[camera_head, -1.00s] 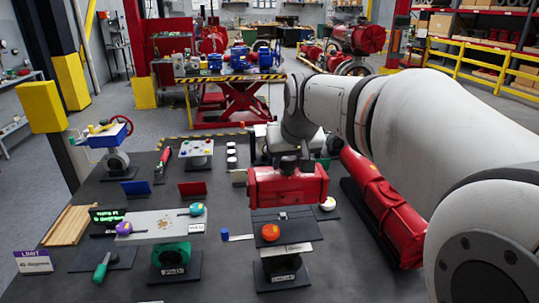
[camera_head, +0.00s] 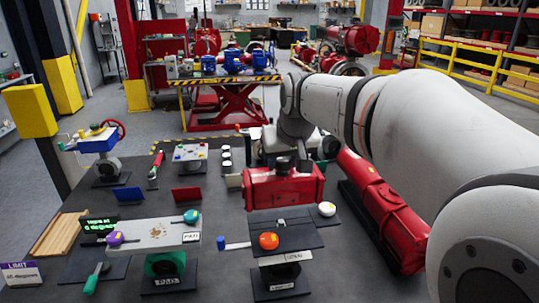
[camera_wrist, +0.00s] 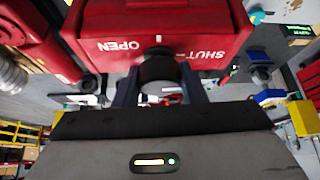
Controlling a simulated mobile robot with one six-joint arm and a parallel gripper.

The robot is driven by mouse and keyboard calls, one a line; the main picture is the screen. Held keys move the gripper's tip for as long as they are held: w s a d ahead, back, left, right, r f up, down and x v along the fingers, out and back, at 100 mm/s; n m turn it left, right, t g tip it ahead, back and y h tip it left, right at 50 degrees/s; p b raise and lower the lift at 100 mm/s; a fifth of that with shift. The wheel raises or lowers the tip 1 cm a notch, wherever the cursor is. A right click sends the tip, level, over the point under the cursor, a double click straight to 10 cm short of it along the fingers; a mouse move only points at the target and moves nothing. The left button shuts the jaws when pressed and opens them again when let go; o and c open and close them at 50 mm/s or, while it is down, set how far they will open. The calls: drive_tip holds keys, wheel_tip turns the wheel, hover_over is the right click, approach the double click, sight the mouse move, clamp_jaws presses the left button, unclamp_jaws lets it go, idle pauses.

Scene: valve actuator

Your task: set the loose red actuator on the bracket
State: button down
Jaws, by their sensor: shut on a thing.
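The red actuator (camera_head: 284,188) is a boxy red body held above the bench in the head view. My gripper (camera_head: 284,166) is shut on its dark top stub. In the wrist view the fingers flank this round black stub (camera_wrist: 158,68), and the red face (camera_wrist: 205,42) reads OPEN and SHUT. The bracket seems to be the dark flat plate (camera_head: 305,238) on a valve stand, with an orange knob (camera_head: 268,241) on it. The actuator appears at the plate's far edge; its underside is hidden, so I cannot tell whether they touch.
A grey plate (camera_head: 150,236) on a green valve (camera_head: 165,266) stands to the left. A long red cylinder (camera_head: 382,212) lies to the right beneath my arm. A blue-ended peg (camera_head: 221,243) and a white knob (camera_head: 327,209) flank the dark plate.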

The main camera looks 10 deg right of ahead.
sight(284, 176)
drive_tip(key=shift+f+b, duration=2.05)
drive_tip(key=shift+f, duration=0.5)
drive_tip(key=shift+b, duration=0.45)
drive_tip(key=shift+f+b, duration=1)
drive_tip(key=shift+f, duration=0.15)
drive_tip(key=c, duration=1.3)
unclamp_jaws()
drive_tip(key=o, duration=0.5)
drive_tip(key=shift+s, duration=0.1)
drive_tip(key=shift+c, duration=0.2)
drive_tip(key=shift+f, duration=0.2)
drive_tip(key=b+v, duration=0.1)
drive_tip(key=v, duration=0.7)
